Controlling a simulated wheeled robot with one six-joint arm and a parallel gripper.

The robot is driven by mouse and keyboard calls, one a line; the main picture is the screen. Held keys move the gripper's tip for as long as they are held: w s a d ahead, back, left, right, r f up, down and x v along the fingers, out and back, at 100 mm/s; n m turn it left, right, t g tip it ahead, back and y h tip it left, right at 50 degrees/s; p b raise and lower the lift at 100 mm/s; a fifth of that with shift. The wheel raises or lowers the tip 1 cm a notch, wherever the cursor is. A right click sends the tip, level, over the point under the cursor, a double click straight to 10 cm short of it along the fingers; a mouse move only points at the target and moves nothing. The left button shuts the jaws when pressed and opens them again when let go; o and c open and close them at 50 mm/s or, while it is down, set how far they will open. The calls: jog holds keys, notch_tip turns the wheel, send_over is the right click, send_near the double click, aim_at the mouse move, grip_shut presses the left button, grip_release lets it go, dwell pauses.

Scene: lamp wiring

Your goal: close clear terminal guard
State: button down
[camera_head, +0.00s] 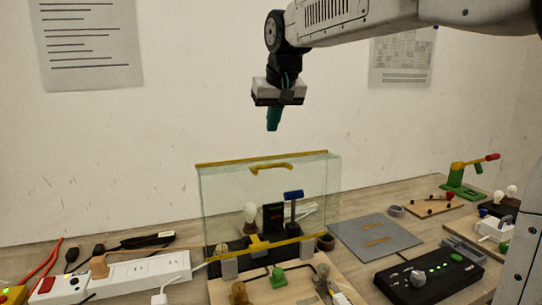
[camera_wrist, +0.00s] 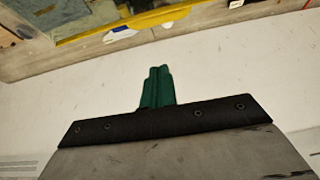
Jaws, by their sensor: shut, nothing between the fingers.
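The clear terminal guard (camera_head: 222,197) is a see-through panel standing upright on the table in the head view. It has a yellow strip along its top edge, a yellow handle (camera_head: 271,168) near the top and a yellow bar along its lower edge. Behind or through it show a bulb, a dark block and a blue-topped lever (camera_head: 293,196). My gripper (camera_head: 272,128) has green fingers, shut and empty, pointing down in the air above the guard and apart from it. In the wrist view the green fingers (camera_wrist: 157,88) are together, with a yellow strip (camera_wrist: 120,30) beyond.
A white power strip (camera_head: 148,271) with cables lies at the left. A grey mat (camera_head: 375,238) with yellow pieces, a black control box (camera_head: 430,275) and a green stand (camera_head: 465,187) are at the right. The air around my gripper is clear.

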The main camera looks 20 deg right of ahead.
jog(key=w+x, duration=0.1)
jog(key=x, duration=1)
jog(key=s, duration=0.4)
jog(key=shift+s+r, duration=0.15)
jog(key=shift+r, duration=0.15)
